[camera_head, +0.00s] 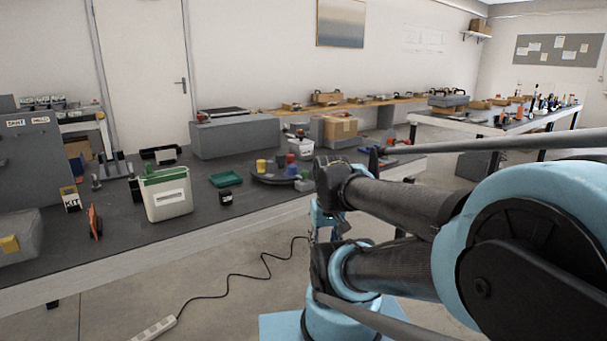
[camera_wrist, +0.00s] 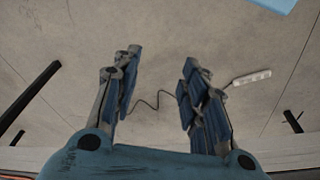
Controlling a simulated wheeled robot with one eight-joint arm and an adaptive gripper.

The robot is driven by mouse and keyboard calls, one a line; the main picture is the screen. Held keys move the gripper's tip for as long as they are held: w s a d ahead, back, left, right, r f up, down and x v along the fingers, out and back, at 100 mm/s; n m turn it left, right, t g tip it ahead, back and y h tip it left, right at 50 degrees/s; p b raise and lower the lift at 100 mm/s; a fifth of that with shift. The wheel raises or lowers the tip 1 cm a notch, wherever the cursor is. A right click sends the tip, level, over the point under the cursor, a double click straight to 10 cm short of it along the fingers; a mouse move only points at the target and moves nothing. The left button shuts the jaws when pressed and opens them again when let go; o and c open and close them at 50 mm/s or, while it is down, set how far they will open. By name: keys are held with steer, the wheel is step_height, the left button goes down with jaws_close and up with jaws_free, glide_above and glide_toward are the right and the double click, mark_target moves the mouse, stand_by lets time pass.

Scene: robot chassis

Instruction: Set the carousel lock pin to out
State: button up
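The carousel (camera_head: 262,178) is a low, dark, round turntable on the dark workbench, near its front edge, with yellow, red, blue and grey pieces on it. Its lock pin is too small to make out. My arm passes in front of the bench, just right of the carousel. My gripper (camera_wrist: 162,62) shows in the wrist view with its two blue fingers spread apart and nothing between them. It points at the floor, and the carousel is not in that view.
Another table (camera_head: 490,126) stands at the back right.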

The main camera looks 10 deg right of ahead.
steer(key=shift+o, duration=0.5)
steer(key=shift+s+r, duration=0.1)
step_height(320, 180, up, 26)
steer(key=r+m+g, duration=0.1)
steer(key=m+g, duration=0.1)
steer(key=m, duration=0.2)
glide_above(305, 171)
step_height(305, 171, down, 18)
steer(key=shift+r, duration=0.1)
